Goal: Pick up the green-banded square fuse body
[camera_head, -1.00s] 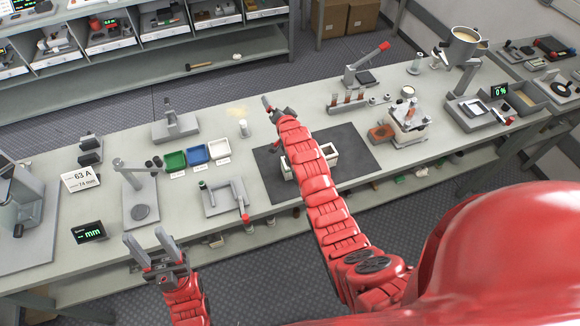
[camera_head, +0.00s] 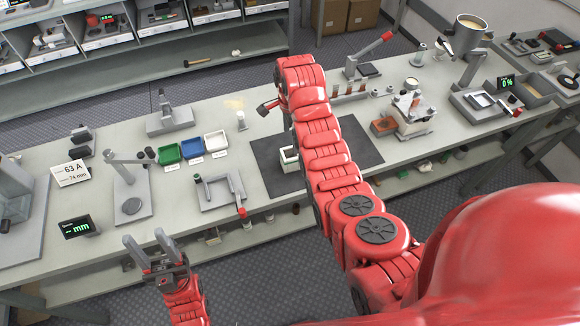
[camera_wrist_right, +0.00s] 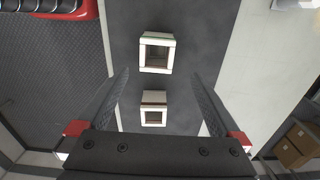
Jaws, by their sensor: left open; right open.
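Two hollow, square, pale fuse bodies stand on the dark mat (camera_head: 262,150). In the right wrist view, the one with a greenish rim (camera_wrist_right: 157,36) is the upper one. The other body (camera_wrist_right: 153,98), with a reddish-brown band, is lower, nearer the gripper's base. My right gripper (camera_wrist_right: 161,74) is open and empty above them, its fingers spread to either side. In the head view one pale body (camera_head: 288,156) shows beside my right arm; its band colour is unclear and the other is hidden. My left gripper (camera_head: 144,237) is open and empty at the bench's front edge.
Green (camera_head: 169,154), blue (camera_head: 192,148) and white (camera_head: 216,143) bins stand left of the mat. A grey fixture with a red handle (camera_head: 242,212) is in front of them. A machine with an orange-brown block (camera_head: 383,126) stands right of the mat.

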